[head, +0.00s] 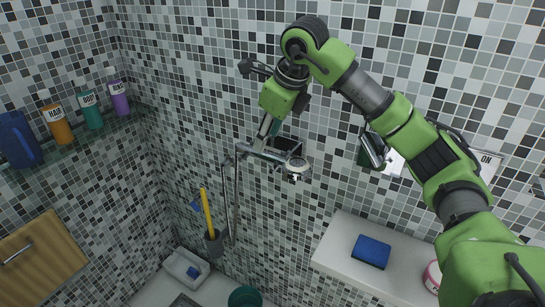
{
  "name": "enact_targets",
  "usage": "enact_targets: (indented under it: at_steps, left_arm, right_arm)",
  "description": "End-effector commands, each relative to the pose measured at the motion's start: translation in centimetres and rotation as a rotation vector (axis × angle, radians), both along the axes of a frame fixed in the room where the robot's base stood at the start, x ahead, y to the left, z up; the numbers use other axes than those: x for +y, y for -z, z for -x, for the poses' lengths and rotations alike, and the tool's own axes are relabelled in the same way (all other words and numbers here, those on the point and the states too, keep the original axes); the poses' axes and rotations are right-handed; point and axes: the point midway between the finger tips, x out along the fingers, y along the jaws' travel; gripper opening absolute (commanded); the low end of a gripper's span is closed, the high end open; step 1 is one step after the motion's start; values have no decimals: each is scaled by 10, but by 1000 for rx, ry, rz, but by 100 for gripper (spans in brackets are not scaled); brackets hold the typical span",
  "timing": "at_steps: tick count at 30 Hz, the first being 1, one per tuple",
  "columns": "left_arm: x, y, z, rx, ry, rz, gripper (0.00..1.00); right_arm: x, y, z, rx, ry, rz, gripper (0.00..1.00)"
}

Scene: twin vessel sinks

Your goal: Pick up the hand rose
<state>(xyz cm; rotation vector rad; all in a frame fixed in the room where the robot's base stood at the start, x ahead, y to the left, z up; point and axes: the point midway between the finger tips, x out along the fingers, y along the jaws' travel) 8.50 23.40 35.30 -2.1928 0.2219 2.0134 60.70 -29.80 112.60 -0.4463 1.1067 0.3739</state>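The hand rose (297,166) looks like a small round chrome shower head at the right end of a chrome wall fitting (262,153). A thin hose (228,205) hangs below the fitting in a long loop. My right gripper (266,128) reaches in from the upper right and points down, just above the fitting and to the left of the rose. Its fingers overlap the chrome parts in the picture, so I cannot tell whether they touch them or are open or shut. My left gripper is not in view.
A shelf (70,150) at left holds several coloured bottles and a blue container (18,140). A white ledge (335,248) at lower right bears a blue sponge (371,252). A yellow-handled brush (206,212) stands below the fitting.

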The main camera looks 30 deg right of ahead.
Motion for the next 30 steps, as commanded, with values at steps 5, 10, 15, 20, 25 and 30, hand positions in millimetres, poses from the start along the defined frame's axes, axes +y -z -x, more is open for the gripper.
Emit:
enact_targets:
  at_steps: [5,10,15,20,25,30]
  left_arm:
    - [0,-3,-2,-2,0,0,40]
    - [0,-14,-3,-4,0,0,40]
    - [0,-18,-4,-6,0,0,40]
    - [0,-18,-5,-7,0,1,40]
    - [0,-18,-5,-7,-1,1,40]
    - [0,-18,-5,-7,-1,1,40]
  right_arm:
    - [0,11,-4,1,0,0,39]
    - [-4,33,-8,5,2,0,39]
    - [-3,53,-16,1,0,0,39]
    - [-2,59,-19,-1,-1,-2,39]
    - [-2,59,-19,-2,0,-1,31]
    - [-2,58,-18,-2,0,-1,0]
